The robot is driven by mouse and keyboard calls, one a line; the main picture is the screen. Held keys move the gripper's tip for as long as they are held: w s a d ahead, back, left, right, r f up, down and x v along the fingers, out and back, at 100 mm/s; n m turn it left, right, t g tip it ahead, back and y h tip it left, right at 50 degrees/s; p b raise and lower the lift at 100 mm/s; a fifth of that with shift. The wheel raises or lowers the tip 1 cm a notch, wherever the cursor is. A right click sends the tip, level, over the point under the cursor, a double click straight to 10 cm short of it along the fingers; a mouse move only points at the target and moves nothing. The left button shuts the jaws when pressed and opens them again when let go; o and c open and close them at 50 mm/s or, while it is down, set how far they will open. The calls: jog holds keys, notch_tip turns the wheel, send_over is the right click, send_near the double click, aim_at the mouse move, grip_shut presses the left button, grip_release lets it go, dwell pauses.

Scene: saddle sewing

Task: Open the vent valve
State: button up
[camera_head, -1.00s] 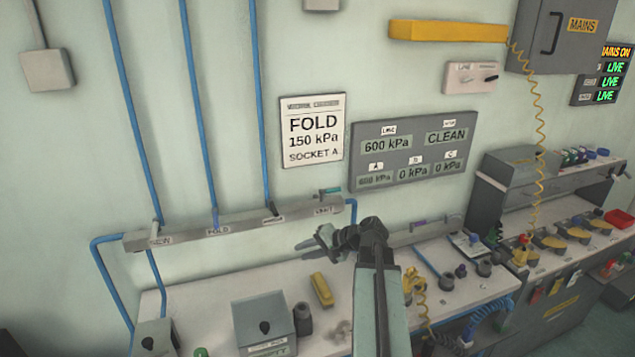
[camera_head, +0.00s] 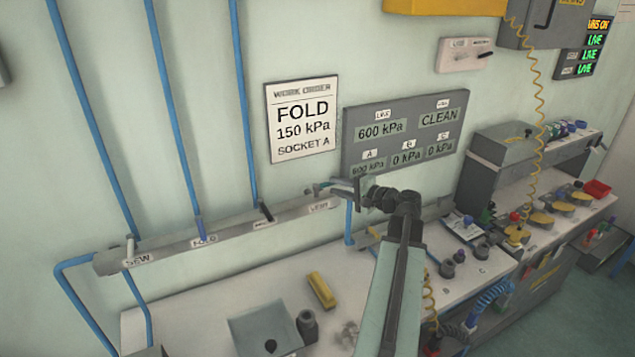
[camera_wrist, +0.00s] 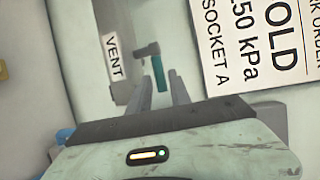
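The vent valve is at the right end of the grey manifold rail on the wall, beside the "VENT" label (camera_head: 319,207). In the wrist view its teal lever (camera_wrist: 159,74) sticks out from a grey stem, next to the "VENT" plate (camera_wrist: 114,56). My gripper (camera_head: 338,186) is raised at that end of the rail and partly covers the valve in the head view. In the wrist view my gripper (camera_wrist: 160,88) is open, with the lever lined up between its two fingertips. I cannot tell whether either finger touches it.
The grey manifold rail (camera_head: 226,228) carries other levers to the left. A work order sheet (camera_head: 302,123) and a grey pressure panel (camera_head: 405,132) are on the wall close behind. Below is a bench (camera_head: 200,310) with a yellow block (camera_head: 321,291).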

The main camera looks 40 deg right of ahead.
jog(key=w+f+b, duration=0.1)
jog(key=w, duration=0.6)
jog(key=shift+a+f, duration=0.2)
jog(key=shift+a, duration=0.15)
grip_shut()
jog(key=shift+s, duration=0.1)
dwell(0.7)
